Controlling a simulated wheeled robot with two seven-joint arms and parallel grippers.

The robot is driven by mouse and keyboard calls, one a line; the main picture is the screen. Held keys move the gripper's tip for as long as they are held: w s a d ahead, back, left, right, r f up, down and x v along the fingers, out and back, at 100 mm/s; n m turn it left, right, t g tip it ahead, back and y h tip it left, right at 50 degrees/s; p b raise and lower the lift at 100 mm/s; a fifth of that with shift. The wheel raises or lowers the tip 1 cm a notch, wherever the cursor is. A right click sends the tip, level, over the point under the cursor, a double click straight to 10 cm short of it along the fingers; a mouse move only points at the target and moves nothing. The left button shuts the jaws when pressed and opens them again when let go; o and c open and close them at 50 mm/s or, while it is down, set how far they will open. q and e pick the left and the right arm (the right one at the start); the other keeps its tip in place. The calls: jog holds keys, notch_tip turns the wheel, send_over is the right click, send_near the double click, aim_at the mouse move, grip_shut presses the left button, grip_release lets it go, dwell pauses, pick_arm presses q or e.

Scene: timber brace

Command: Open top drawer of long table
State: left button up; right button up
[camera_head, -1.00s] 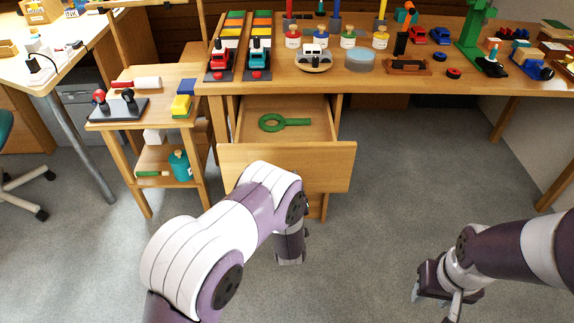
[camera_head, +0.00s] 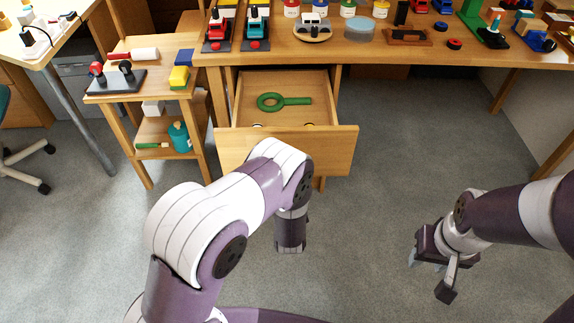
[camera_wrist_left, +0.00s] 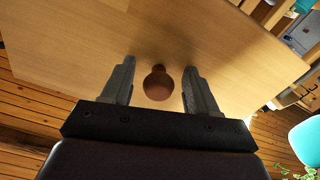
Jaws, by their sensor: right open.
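The long table (camera_head: 480,75) runs across the top of the head view. Its top drawer (camera_head: 325,150) is pulled out, with a green ring-handled object (camera_head: 285,102) inside. Small yellow and white bits show just behind the drawer front. In the left wrist view, a round wooden knob (camera_wrist_left: 158,84) sits on the wooden drawer front (camera_wrist_left: 90,50). My left gripper (camera_wrist_left: 160,82) is open, its fingers on either side of the knob with gaps showing; my arm hides it in the head view. My right gripper (camera_head: 430,274) is open and empty over the floor at right.
A small side table (camera_head: 195,100) with a rolling pin and blocks stands left of the drawer, a teal canister (camera_head: 180,138) on its lower shelf. Toys and pegs crowd the long tabletop. Grey floor (camera_head: 370,190) in front is clear.

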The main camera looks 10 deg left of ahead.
pick_arm(q)
jog(key=shift+s+d+r, duration=0.1)
jog(key=shift+s+d, duration=0.05)
jog(key=shift+s, duration=0.3)
jog(key=p+v, duration=0.2)
jog(key=v, duration=0.9)
jog(key=shift+s, duration=0.35)
jog(key=shift+d, duration=0.1)
